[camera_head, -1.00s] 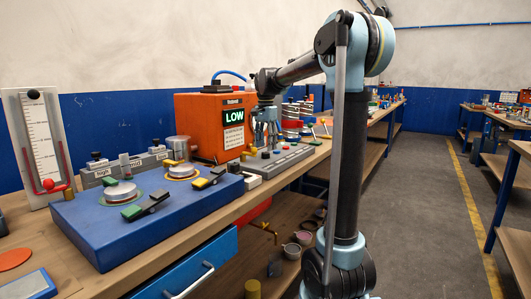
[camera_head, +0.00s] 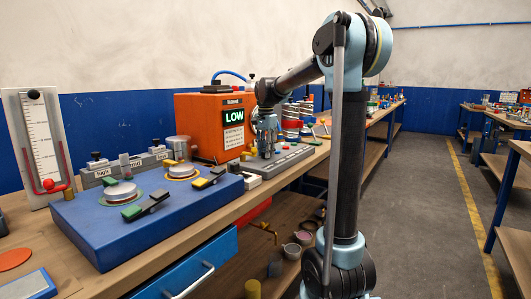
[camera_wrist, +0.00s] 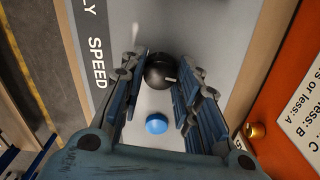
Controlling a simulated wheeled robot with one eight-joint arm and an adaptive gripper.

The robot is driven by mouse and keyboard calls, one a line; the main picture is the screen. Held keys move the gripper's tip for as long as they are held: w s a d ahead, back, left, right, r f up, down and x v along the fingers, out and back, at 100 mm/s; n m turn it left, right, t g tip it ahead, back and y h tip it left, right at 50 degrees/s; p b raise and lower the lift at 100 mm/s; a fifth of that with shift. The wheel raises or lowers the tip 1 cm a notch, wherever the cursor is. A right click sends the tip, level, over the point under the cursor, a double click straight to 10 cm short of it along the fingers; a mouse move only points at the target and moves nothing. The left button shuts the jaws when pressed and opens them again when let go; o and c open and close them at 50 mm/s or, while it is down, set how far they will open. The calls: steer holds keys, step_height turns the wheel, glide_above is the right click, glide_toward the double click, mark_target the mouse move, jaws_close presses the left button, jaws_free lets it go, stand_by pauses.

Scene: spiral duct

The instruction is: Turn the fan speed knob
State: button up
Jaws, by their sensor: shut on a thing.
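The fan speed knob (camera_wrist: 160,72) is a round black knob with a pale pointer mark, on the grey control panel (camera_wrist: 215,20) beside the printed word SPEED. It sits between the fingertips of my gripper (camera_wrist: 162,70) in the wrist view, and the fingers are shut on it. In the head view my gripper (camera_head: 268,148) points down over the grey control panel (camera_head: 292,158); the knob is hidden there by the fingers. A blue button (camera_wrist: 157,125) lies between the fingers, nearer the palm, in the wrist view.
A blue platform (camera_head: 110,220) with metal discs and levers is on the bench at front left. A brass knob (camera_wrist: 255,130) projects beside the gripper. The aisle at right is clear.

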steer(key=shift+n, duration=0.3)
steer(key=o, duration=1.1)
steer(key=shift+c, duration=0.2)
steer(key=shift+r, duration=0.1)
step_height(320, 180, up, 12)
steer(key=shift+w, duration=0.1)
